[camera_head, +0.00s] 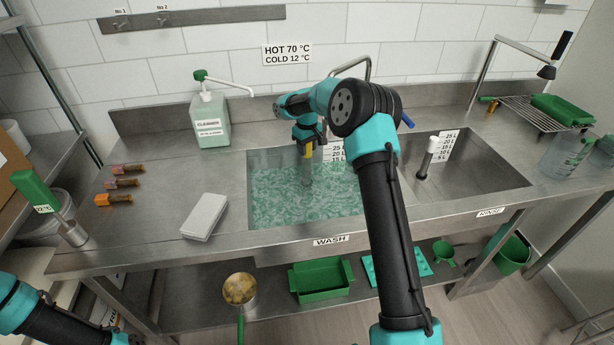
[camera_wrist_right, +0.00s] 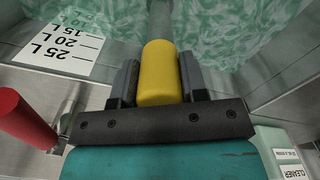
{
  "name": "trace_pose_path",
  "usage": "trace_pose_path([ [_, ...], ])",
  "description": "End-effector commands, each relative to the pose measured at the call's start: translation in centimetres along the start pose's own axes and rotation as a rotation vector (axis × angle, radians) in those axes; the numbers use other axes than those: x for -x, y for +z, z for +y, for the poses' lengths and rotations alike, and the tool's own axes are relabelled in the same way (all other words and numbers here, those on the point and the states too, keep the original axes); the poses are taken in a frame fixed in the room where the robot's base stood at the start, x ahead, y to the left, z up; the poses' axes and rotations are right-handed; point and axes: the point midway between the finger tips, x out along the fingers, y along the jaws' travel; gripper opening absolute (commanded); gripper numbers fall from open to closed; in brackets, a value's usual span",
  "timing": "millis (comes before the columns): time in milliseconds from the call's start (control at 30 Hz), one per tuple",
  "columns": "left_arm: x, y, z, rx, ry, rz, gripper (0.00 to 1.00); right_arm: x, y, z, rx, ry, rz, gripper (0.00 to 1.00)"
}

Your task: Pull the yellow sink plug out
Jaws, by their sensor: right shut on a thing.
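The yellow sink plug (camera_wrist_right: 159,72) shows in the right wrist view as a yellow grip on a grey stem (camera_wrist_right: 160,22) that runs down into the wash water. In the head view its yellow part (camera_head: 309,150) shows just below my right gripper (camera_head: 308,142). My right gripper (camera_wrist_right: 158,80) is shut on the yellow grip, one finger on each side. The wash basin (camera_head: 262,157) holds green, foamy water (camera_head: 280,195). The lower end of the plug is hidden under the water. My left arm shows at the lower left of the head view, and its gripper is out of view.
The rinse basin (camera_head: 500,172) at right holds a dark-based white plug (camera_head: 428,155). A white block (camera_head: 205,216) and several small brushes (camera_head: 122,184) lie on the left counter. A red handle (camera_wrist_right: 25,118) shows in the wrist view.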

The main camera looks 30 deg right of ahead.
Motion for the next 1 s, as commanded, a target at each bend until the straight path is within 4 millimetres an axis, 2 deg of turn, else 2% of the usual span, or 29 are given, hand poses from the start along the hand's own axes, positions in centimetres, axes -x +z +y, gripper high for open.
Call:
trace_pose_path([
  [500, 0.0, 0.0, 0.0, 0.000, 0.000, 0.000, 1.00, 4.5, 0.0, 0.0, 0.001, 0.001, 0.002, 0.02],
  [900, 0.0, 0.0, 0.0, 0.000, 0.000, 0.000, 1.00, 4.6, 0.0, 0.0, 0.000, 0.001, 0.001, 0.02],
  [933, 0.0, 0.0, 0.0, 0.000, 0.000, 0.000, 1.00, 4.6, 0.0, 0.0, 0.000, 0.001, 0.001, 0.38],
  [1000, 0.0, 0.0, 0.0, 0.000, 0.000, 0.000, 1.00, 4.6, 0.0, 0.0, 0.000, 0.001, 0.001, 0.31],
])
